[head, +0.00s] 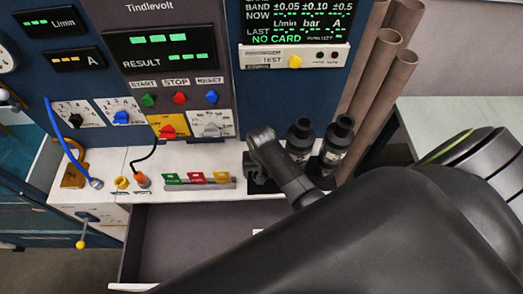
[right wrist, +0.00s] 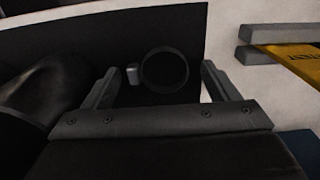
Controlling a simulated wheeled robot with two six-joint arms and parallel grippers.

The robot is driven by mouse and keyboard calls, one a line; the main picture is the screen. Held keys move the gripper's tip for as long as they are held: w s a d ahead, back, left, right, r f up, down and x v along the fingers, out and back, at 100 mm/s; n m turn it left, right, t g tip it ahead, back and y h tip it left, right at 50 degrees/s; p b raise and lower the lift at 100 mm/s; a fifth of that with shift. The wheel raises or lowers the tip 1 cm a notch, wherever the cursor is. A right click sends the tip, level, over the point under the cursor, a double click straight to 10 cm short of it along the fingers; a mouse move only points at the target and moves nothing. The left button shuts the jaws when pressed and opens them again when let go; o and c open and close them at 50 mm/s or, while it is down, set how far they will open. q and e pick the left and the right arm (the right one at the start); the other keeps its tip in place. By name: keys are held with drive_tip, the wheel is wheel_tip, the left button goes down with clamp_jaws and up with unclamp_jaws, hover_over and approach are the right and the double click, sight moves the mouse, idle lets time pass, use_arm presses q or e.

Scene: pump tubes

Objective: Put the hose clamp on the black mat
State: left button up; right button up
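The hose clamp (right wrist: 186,70), a thin dark ring with a small grey block on its left side, shows in the right wrist view against the black mat (right wrist: 185,22). It appears to lie flat on the mat. My right gripper (right wrist: 159,70) is open, with one finger on each side of the clamp and a gap visible on both sides. In the head view my right arm reaches across the bench and hides the clamp and most of the mat. My left gripper is not in view.
A rack of coloured cards (head: 198,181) stands on the white bench left of my right gripper. Two black cylindrical parts (head: 337,145) stand behind my arm, near brown tubes (head: 382,75). An open drawer (head: 190,235) lies below the bench's front edge.

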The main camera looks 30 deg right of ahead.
drive_tip(key=shift+r, duration=0.9)
wheel_tip(320, 180, up, 11)
drive_tip(key=b, duration=0.2)
drive_tip(key=shift+f, duration=0.15)
drive_tip(key=shift+s, duration=0.1)
